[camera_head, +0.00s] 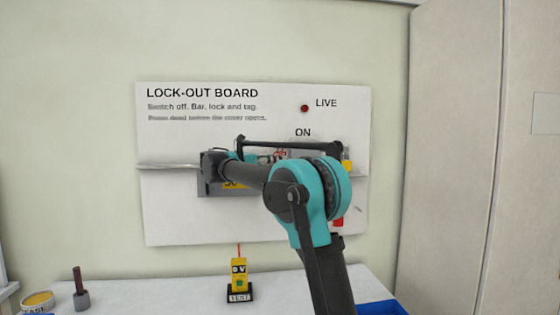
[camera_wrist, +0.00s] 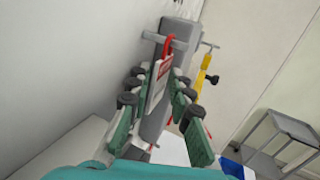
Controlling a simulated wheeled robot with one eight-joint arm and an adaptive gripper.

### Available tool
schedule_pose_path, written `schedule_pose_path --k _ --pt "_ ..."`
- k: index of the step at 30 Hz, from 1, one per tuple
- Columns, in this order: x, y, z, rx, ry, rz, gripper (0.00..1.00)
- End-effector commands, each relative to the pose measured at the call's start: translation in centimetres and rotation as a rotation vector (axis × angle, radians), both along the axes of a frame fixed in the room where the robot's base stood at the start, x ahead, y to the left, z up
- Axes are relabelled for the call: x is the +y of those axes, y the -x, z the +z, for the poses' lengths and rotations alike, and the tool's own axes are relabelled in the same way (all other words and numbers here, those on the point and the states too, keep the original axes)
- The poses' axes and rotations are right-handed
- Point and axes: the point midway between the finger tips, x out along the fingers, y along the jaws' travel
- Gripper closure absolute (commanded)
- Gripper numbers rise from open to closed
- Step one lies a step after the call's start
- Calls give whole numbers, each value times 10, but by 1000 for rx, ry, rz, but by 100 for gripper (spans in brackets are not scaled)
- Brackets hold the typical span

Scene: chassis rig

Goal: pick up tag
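The tag (camera_wrist: 159,80) is a white card with red print and a red top part. It hangs in front of a grey box in the wrist view. My gripper (camera_wrist: 162,84) has two green fingers with dark joints, one on each side of the tag. The fingers look apart, and I cannot make out firm contact with the card. In the head view my teal and dark arm hides the gripper and most of the switch area on the lock-out board (camera_head: 180,220).
A yellow tester (camera_head: 239,275) stands on the white bench (camera_head: 190,291), with a dark rod in a grey holder (camera_head: 81,295) and a yellow-topped tin (camera_head: 38,301) to its left. A blue bin (camera_head: 382,307) is at lower right. A yellow part (camera_wrist: 203,72) is right of the tag.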

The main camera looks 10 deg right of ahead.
Motion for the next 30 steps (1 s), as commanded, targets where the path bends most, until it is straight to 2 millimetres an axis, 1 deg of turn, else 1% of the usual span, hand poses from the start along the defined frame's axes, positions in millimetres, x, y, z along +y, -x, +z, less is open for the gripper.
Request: schedule_pose_path --k 1,4,15,20,26,30 --pt "0 0 0 0 0 0 88" --pt "0 0 0 0 0 0 100" --pt "0 0 0 0 0 0 100" --pt "0 0 6 0 0 -1 100" --pt "0 21 6 0 0 -1 100" --pt "1 44 6 0 0 1 100"
